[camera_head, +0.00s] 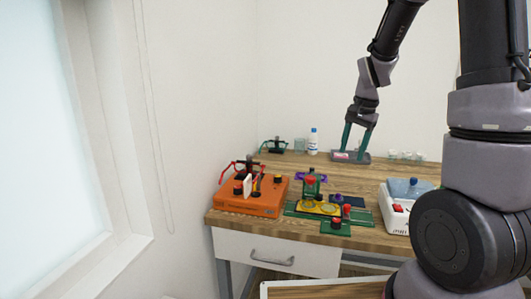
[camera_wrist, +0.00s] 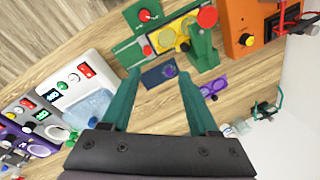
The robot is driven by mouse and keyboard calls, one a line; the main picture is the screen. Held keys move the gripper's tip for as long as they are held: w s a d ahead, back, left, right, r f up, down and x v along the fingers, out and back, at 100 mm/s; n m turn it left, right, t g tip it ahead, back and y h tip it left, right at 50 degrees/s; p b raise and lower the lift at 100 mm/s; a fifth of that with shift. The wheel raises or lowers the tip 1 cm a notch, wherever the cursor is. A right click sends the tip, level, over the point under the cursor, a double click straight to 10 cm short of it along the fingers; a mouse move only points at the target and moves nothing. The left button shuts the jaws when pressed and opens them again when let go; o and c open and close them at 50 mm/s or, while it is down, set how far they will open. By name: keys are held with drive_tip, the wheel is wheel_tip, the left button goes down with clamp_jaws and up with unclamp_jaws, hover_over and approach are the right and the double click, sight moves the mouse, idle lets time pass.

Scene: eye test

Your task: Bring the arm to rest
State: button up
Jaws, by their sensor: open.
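My gripper (camera_head: 355,152) hangs from the arm over the back of the wooden table, fingers pointing down. Its two green fingers are spread apart. In the wrist view my gripper (camera_wrist: 160,73) is open, with nothing held between the fingers. A dark blue pad (camera_wrist: 158,77) shows beyond the gap between the fingertips. In the head view the fingers overlap a grey and pink device (camera_head: 351,157) at the table's back; I cannot tell whether they touch it.
The wooden table (camera_head: 378,238) bears an orange box (camera_head: 246,205), a green fixture with yellow parts (camera_head: 335,228), a white device (camera_head: 397,218) and a white bottle (camera_head: 313,141). Small glass vessels (camera_head: 404,156) stand at the back right. A wall stands close on the left.

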drive_tip(key=s+a+r+n+t, duration=0.1)
drive_tip(key=s+r+n+t, duration=0.1)
drive_tip(key=s+r, duration=0.7)
drive_tip(key=s+a+r+n+t+y, duration=0.1)
drive_tip(key=s+a+r+n+t, duration=0.1)
drive_tip(key=s+r, duration=0.7)
drive_tip(key=shift+s+a+n+t, duration=0.15)
drive_tip(key=shift+s+n+t, duration=0.55)
drive_tip(key=shift+s+t, duration=0.1)
drive_tip(key=shift+w, duration=0.1)
idle(0.5)
